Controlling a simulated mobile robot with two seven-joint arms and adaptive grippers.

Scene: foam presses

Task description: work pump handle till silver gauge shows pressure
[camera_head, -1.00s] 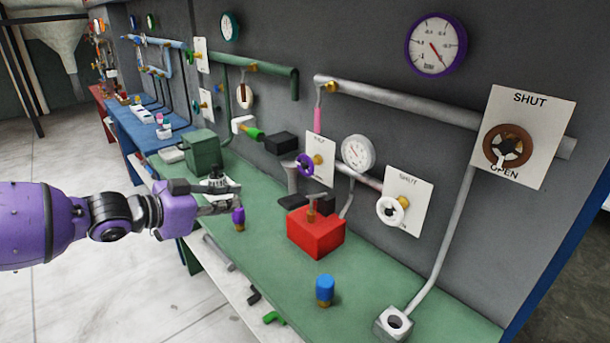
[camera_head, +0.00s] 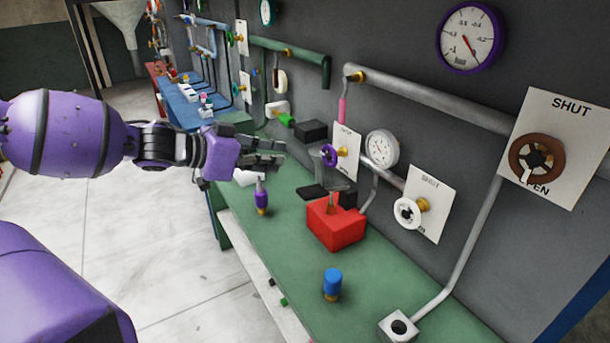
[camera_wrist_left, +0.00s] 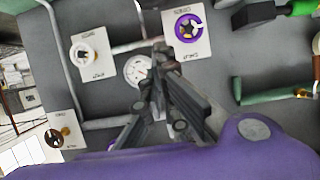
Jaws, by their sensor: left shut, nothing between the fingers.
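The silver-rimmed gauge (camera_head: 382,147) with a white face hangs on the grey wall. It also shows in the left wrist view (camera_wrist_left: 137,70), partly behind my fingers. Its needle is too small to read. A red box (camera_head: 337,228) sits on the green bench below it, with a brownish upright handle (camera_head: 331,203) on top; I take this as the pump. My left gripper (camera_head: 283,156) is shut and empty, in the air above the bench, to the left of the red box and apart from the handle. It also shows in the left wrist view (camera_wrist_left: 160,52). My right gripper is out of view.
A purple-capped fitting (camera_head: 261,198) and a blue-capped one (camera_head: 332,282) stand on the green bench (camera_head: 290,235). White (camera_head: 407,212), purple (camera_head: 329,156) and brown (camera_head: 536,158) valve wheels stick out from the wall. A purple-rimmed gauge (camera_head: 470,38) hangs higher.

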